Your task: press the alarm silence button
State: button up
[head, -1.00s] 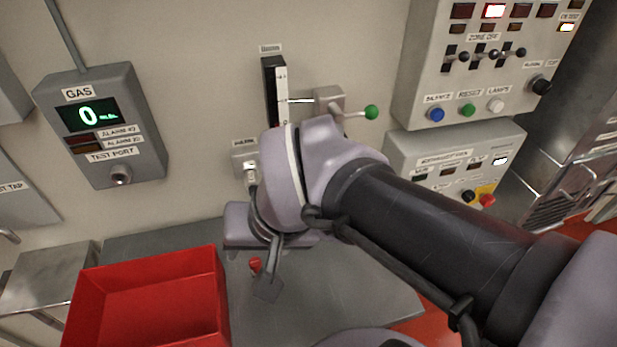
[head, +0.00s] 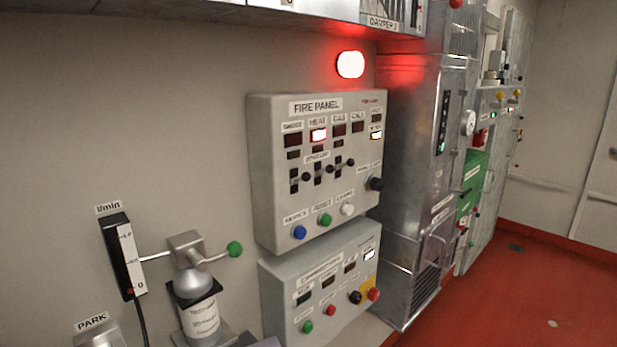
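The fire panel (head: 262,150) is a pale grey box on the wall near the middle of the head view. The blue button (head: 299,232) sits at the left of its bottom row, under a small label that appears to read SILENCE. A green button (head: 325,220) and a white button (head: 348,209) are to its right. The HEAT lamp (head: 318,135) is lit, and a red-glowing alarm light (head: 350,64) shines above the panel. Nothing covers the blue button. My gripper is out of view.
A second control box (head: 290,279) with several buttons is directly below the panel. To the left, a valve lever with a green knob (head: 235,249) sticks out above a labelled cylinder (head: 199,318). A metal cabinet (head: 412,150) stands to the right. Red floor (head: 520,290) is open at right.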

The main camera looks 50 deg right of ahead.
aim_at(300, 233)
jog(key=z, duration=1.65)
